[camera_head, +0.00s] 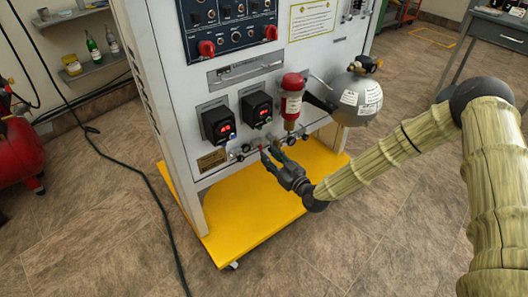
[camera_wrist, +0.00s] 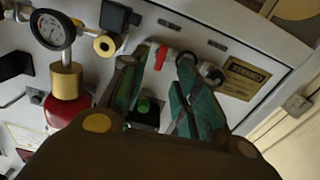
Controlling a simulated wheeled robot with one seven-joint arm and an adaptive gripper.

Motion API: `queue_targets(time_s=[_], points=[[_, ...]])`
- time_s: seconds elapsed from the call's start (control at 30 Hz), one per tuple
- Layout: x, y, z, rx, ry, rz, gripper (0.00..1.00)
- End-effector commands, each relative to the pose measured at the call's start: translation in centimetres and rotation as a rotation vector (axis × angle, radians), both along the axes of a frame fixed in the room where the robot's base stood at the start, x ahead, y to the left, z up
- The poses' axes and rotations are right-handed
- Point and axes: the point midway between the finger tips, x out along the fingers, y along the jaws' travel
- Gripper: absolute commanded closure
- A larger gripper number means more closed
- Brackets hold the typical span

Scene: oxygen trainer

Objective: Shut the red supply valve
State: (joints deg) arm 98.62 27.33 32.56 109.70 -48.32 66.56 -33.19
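The red supply valve shows in the wrist view as a small red lever (camera_wrist: 161,57) on a fitting low on the white panel. My gripper (camera_wrist: 163,62) is open, with its two teal fingers on either side of the lever. I cannot tell whether either finger touches it. In the head view my gripper (camera_head: 269,153) is at the lower edge of the trainer panel (camera_head: 165,84), among small fittings below the two black boxes with red displays. The lever is too small there to make out clearly.
A pressure gauge (camera_wrist: 51,29) and a brass fitting (camera_wrist: 67,80) are at the left in the wrist view. A red cylinder (camera_head: 292,101) and a grey tank (camera_head: 357,98) stand out from the panel. The trainer stands on a yellow base (camera_head: 250,222). A black cable crosses the floor.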

Motion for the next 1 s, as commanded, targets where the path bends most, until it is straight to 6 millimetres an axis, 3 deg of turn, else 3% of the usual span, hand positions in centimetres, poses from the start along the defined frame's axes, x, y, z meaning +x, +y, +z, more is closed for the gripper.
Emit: queue_targets(time_s=[0.3,0.7,0.73,0.9,1.0], points=[[3.0,2.2,0.0,0.001,0.000,0.000,0.69],[3.5,2.6,0.0,0.001,0.002,0.000,0.69],[3.5,2.6,0.0,0.001,0.002,0.000,0.71],[3.5,2.5,0.0,0.001,0.002,0.000,1.00],[3.5,2.5,0.0,0.001,0.002,0.000,1.00]])
